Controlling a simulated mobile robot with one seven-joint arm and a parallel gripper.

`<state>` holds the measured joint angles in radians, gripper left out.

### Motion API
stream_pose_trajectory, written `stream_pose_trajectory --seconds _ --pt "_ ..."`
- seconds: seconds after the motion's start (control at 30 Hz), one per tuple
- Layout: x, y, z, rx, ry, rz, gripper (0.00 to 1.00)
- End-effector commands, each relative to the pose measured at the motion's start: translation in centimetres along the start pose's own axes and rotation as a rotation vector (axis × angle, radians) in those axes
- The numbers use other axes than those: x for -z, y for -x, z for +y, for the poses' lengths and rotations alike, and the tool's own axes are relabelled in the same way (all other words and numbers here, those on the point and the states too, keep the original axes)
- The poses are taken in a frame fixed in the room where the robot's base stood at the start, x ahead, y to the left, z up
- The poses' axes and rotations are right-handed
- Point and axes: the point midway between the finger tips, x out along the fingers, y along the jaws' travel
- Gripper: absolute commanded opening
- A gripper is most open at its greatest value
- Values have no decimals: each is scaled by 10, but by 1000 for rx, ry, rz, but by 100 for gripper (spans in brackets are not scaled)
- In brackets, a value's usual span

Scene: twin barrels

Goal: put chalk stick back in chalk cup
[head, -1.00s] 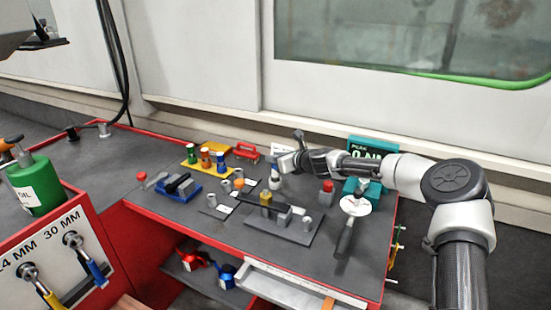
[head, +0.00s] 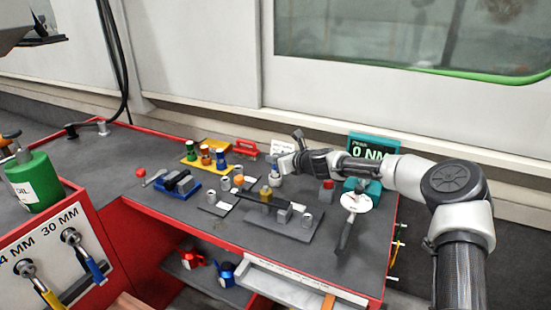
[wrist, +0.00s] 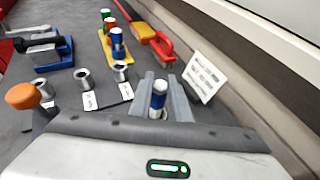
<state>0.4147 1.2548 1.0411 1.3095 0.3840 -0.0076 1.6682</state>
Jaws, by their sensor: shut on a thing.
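My gripper (wrist: 161,82) is shut on a short upright stick (wrist: 158,98), white with a blue band, which I take for the chalk stick. In the head view my gripper (head: 279,163) is at the back of the bench, and the stick's lower end is hard to make out. Small grey cups stand to the left of my gripper in the wrist view, one nearer (wrist: 120,71) and one farther left (wrist: 83,79). White label cards lie in front of them. I cannot read which is the chalk cup.
A yellow rack (head: 191,161) holds green, orange and blue cylinders. A blue-based vise (head: 182,192), a dark fixture plate (head: 290,229) and a teal gauge box (head: 372,152) are also on the bench.

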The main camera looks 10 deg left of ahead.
Motion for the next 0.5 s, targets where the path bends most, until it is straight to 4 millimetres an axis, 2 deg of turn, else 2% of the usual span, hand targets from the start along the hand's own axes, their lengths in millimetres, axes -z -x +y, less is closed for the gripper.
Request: stream_pose_trajectory --seconds 0.5 --pt "13 -5 0 0 0 0 0"
